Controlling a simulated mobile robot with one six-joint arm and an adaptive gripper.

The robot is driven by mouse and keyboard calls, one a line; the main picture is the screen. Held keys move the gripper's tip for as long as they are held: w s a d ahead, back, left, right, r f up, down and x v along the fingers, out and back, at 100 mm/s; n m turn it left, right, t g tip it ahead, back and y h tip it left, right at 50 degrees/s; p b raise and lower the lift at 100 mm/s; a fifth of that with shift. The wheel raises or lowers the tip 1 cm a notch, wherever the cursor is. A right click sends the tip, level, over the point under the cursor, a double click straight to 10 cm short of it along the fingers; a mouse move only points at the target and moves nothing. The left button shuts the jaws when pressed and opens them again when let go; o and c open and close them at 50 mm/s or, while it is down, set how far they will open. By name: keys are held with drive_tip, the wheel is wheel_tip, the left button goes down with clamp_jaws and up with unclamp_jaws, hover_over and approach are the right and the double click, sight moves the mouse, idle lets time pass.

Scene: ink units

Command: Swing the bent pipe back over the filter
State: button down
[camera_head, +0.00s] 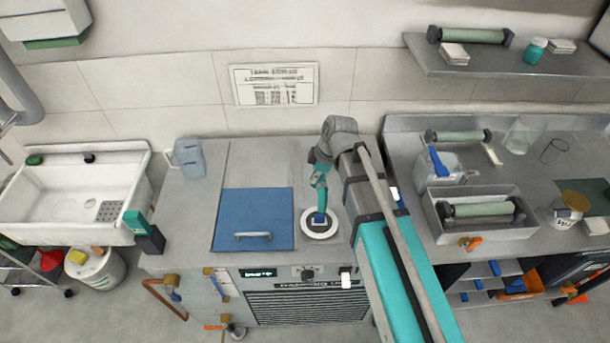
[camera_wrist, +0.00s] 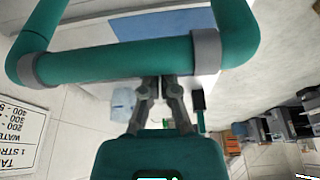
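The teal bent pipe (camera_wrist: 120,62), with grey collars, crosses the wrist view and bends at both ends. My gripper (camera_wrist: 161,84) is at the middle of its straight stretch. The two dark fingers are close together, their tips partly hidden by the pipe; they do not visibly pinch it. In the head view, teal tubing (camera_head: 321,192) below my grey wrist ends close to a white round ring (camera_head: 306,231) with a blue piece (camera_head: 319,218) in it on the bench. It appears above the ring, but the height is unclear. I cannot tell whether this ring is the filter.
A blue lid (camera_head: 253,212) with a handle lies left of the ring. A clear jug (camera_head: 189,157) stands behind, and a dark, teal-topped box (camera_head: 147,232) at the bench's left edge. Right of my arm, a grey tray (camera_head: 483,222) holds a green roller. The sink (camera_head: 75,190) is far left.

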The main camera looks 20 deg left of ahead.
drive_tip(key=shift+d, duration=0.1)
drive_tip(key=shift+f, duration=0.1)
wheel_tip(320, 180, up, 9)
drive_tip(key=a+p, duration=0.1)
drive_tip(key=p, duration=0.7)
drive_tip(key=shift+s+p, duration=0.2)
drive_tip(key=shift+p, duration=0.15)
idle(0.3)
idle(0.6)
